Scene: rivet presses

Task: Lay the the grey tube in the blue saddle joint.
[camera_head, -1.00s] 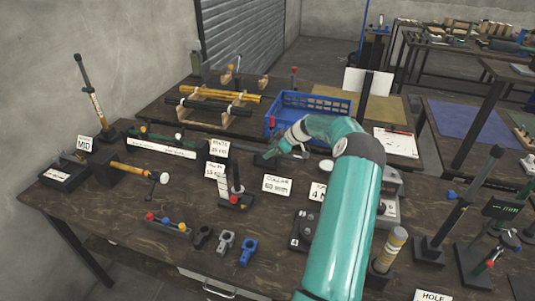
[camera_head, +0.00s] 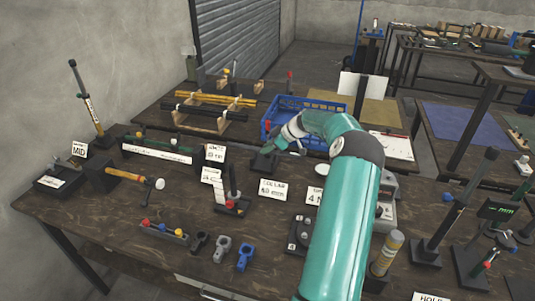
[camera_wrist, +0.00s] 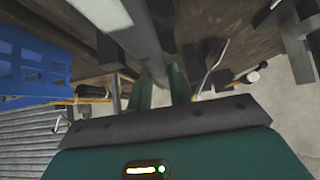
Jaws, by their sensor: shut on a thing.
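The blue saddle joint (camera_head: 245,254) stands near the front edge of the workbench, at the right end of a short row with a black joint (camera_head: 198,243) and a grey joint (camera_head: 221,248). My gripper (camera_head: 272,150) is over the back part of the bench, far behind the joints, partly hidden by its own wrist. In the wrist view, my gripper (camera_wrist: 163,88) is shut on the grey tube (camera_wrist: 137,32), which runs up and out at the top of the picture. In the head view I cannot make out the tube clearly.
A blue crate (camera_head: 268,130) and a wooden rack with yellow and black tubes (camera_head: 215,97) are on the table behind. A post on a base (camera_head: 233,185), label cards (camera_head: 272,190) and a rivet tray (camera_head: 163,231) stand on the bench. Clear wood lies left of the tray.

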